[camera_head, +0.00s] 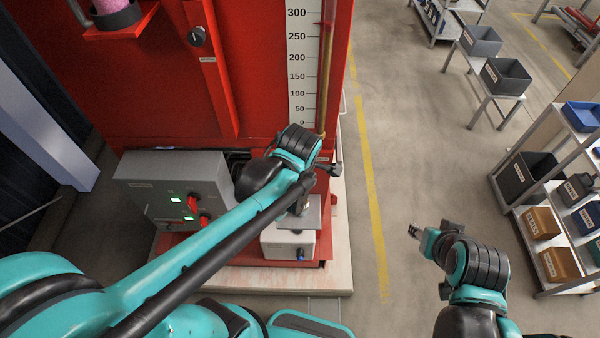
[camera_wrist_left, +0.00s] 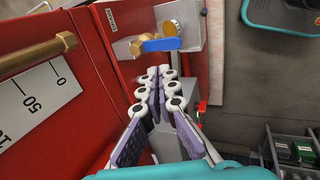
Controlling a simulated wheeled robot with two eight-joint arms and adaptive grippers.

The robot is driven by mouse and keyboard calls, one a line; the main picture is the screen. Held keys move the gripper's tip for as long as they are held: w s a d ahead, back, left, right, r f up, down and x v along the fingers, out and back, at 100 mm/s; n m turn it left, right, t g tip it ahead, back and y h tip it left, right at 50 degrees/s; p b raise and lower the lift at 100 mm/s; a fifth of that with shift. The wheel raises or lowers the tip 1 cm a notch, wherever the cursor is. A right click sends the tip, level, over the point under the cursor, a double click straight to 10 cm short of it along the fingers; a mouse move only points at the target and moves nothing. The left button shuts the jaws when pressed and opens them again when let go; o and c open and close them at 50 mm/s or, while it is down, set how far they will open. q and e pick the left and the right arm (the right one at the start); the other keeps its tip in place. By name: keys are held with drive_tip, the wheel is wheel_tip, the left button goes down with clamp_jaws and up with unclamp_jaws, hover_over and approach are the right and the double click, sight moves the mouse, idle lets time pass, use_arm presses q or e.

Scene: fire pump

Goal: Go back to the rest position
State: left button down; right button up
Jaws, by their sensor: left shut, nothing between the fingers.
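My left arm (camera_head: 215,235) reaches across the head view to the front of the red fire pump cabinet (camera_head: 255,60). Its gripper is mostly hidden there behind the wrist. In the left wrist view my left gripper (camera_wrist_left: 166,70) is shut and empty. Its fingertips are close to a blue lever (camera_wrist_left: 160,45) on a brass valve (camera_wrist_left: 182,25) fixed to a grey bracket (camera_wrist_left: 212,22); whether they touch cannot be told. My right gripper (camera_head: 416,232) is at the lower right of the head view, over open floor. It is too small to tell whether its fingers are open.
A grey control box (camera_head: 150,180) with red switches stands at the cabinet's left. A white scale (camera_head: 303,65) runs beside a brass pipe (camera_head: 328,65). A shelf with bins (camera_head: 545,222) stands at the right. The floor (camera_head: 400,130) between is clear.

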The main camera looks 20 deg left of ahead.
use_arm(q)
drive_tip(key=shift+d, duration=0.1)
idle(0.5)
drive_tip(key=s+a+f+m+t+b, duration=0.1)
drive_tip(key=s+f+m+b, duration=0.2)
drive_tip(key=f+m+b, duration=0.3)
drive_tip(key=s+a+f+m+t+b, duration=0.1)
drive_tip(key=s+f+m+b, duration=0.2)
drive_tip(key=f+m+b, duration=0.4)
drive_tip(key=s+a+f+m+h+b, duration=0.1)
drive_tip(key=s+f+m+b, duration=0.2)
drive_tip(key=f+m+b, duration=0.3)
drive_tip(key=m+b, duration=0.2)
drive_tip(key=b, duration=0.2)
drive_tip(key=shift+s+a+f+t, duration=0.2)
drive_tip(key=shift+a+f+t, duration=0.05)
drive_tip(key=shift+t, duration=0.15)
